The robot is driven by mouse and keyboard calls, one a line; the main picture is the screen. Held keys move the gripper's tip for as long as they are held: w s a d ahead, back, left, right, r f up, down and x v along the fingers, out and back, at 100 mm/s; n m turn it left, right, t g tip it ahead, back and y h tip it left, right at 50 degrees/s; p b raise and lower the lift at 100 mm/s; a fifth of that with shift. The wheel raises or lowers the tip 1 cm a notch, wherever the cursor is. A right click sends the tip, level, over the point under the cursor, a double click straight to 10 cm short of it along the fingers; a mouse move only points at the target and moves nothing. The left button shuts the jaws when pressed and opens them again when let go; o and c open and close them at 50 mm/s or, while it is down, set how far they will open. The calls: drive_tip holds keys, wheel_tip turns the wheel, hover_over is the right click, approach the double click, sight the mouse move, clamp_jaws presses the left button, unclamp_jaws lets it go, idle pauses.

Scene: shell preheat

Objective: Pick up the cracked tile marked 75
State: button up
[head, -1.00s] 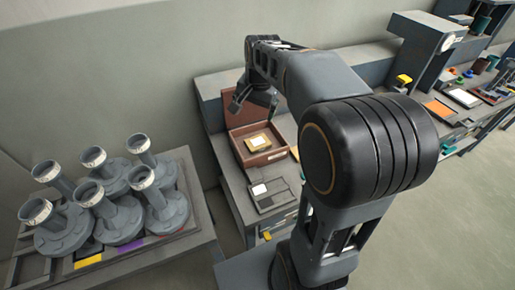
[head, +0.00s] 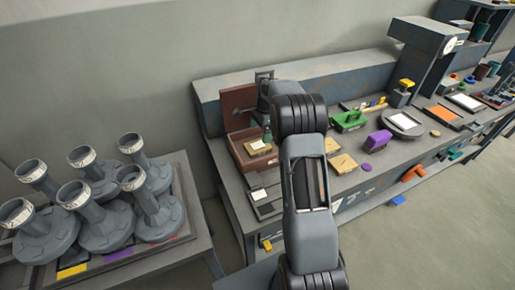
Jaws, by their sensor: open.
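A pale square tile (head: 257,147) lies inside an open brown wooden box (head: 240,157) at the left end of the bench, lid raised at the back. Two more pale tan tiles (head: 344,163) and (head: 333,146) lie on the bench to the right of my arm. No mark 75 or crack can be read on any of them. My gripper (head: 268,136) is at the box, over or beside the tile's right edge. It is open, but my arm partly hides it, and I cannot tell whether it touches the tile.
A flat dark device with a white panel (head: 260,194) lies in front of the box. A green carrier (head: 349,121), a purple block (head: 379,139) and a round dish (head: 403,123) stand to the right. Several grey flanged pipes (head: 83,200) stand on the left table. A wall is behind.

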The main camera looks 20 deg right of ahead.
sight(258, 145)
drive_tip(key=shift+s+a+f+p, duration=0.1)
drive_tip(key=shift+a+f+p, duration=0.1)
drive_tip(key=shift+f, duration=0.95)
drive_tip(key=shift+s+a+f+p, duration=0.1)
drive_tip(key=shift+a+f, duration=0.1)
drive_tip(key=shift+f, duration=1)
drive_tip(key=shift+a+f+p, duration=0.1)
drive_tip(key=shift+a+f, duration=0.1)
drive_tip(key=shift+f, duration=0.95)
drive_tip(key=c, duration=0.9)
drive_tip(key=shift+r, duration=0.15)
